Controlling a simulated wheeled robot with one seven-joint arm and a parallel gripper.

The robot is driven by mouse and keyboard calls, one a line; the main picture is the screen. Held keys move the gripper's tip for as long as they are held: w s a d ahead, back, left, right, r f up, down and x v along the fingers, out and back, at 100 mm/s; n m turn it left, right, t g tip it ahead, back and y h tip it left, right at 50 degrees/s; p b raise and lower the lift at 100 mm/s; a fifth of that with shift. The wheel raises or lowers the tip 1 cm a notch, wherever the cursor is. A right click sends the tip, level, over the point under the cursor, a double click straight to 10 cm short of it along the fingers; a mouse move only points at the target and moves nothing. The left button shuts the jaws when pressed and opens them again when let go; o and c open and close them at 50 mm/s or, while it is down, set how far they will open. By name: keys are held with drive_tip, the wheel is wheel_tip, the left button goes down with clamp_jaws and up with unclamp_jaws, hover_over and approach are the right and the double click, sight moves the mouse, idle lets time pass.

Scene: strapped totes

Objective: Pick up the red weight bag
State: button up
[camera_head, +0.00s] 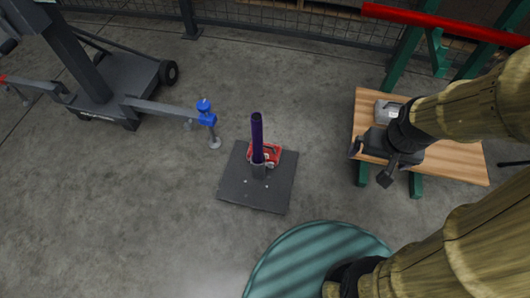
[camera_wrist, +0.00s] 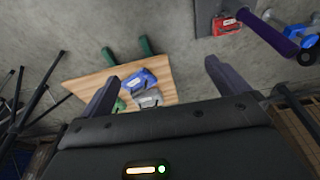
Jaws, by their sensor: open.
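The red weight bag (camera_head: 273,157) lies on a dark square base plate (camera_head: 250,193), close against the foot of an upright purple post (camera_head: 257,135). The post hides part of the bag in the head view. In the wrist view the red bag (camera_wrist: 228,25) shows small near the top, beside the post (camera_wrist: 265,33). My gripper (camera_head: 370,166) is over the wooden bench, well to the right of the red bag. In the wrist view its two fingers (camera_wrist: 160,68) are spread apart with nothing between them.
The wooden bench (camera_head: 445,160) on green legs holds a grey bag (camera_head: 386,111). In the wrist view a blue bag (camera_wrist: 139,80) lies beside the grey bag (camera_wrist: 147,98). A wheeled dark stand (camera_head: 118,80) is at the upper left. The floor between bench and plate is clear.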

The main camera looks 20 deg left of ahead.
idle(0.3)
drive_tip(key=shift+r+p, duration=0.3)
drive_tip(key=c, duration=0.6)
drive_tip(key=p+v, duration=0.3)
drive_tip(key=w+p+v, duration=0.1)
drive_tip(key=p+v, duration=0.2)
drive_tip(key=shift+w+r, duration=0.15)
drive_tip(key=c, duration=1.1)
drive_tip(key=shift+d, duration=0.1)
